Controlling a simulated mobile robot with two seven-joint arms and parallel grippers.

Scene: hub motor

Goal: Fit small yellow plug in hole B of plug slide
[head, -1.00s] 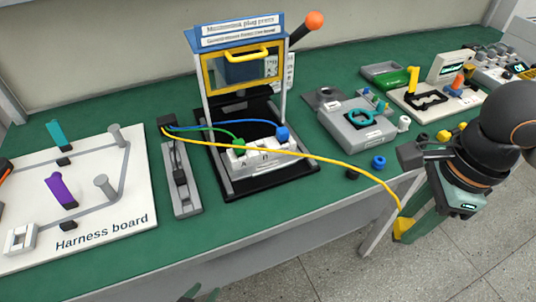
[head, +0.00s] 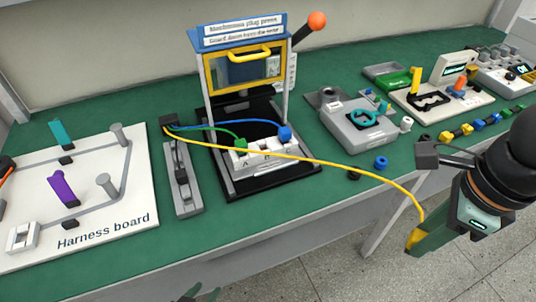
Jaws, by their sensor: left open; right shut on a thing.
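The white plug slide (head: 262,163) sits on the black base of the press, with letters along its front. A green plug (head: 240,144) is at its left end by A. A blue plug (head: 284,133) is at its right end by C. No plug shows at the middle position, B. My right gripper (head: 416,241) is shut on the small yellow plug (head: 413,240), off the table's front edge and well right of the slide. The yellow wire (head: 330,161) runs from the plug back across the slide's front. My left gripper (head: 200,293) shows only its open fingertips at the bottom edge.
The press (head: 243,65) with its yellow-framed guard stands over the slide. A grey wire holder (head: 182,180) and the harness board (head: 110,225) lie to the left.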

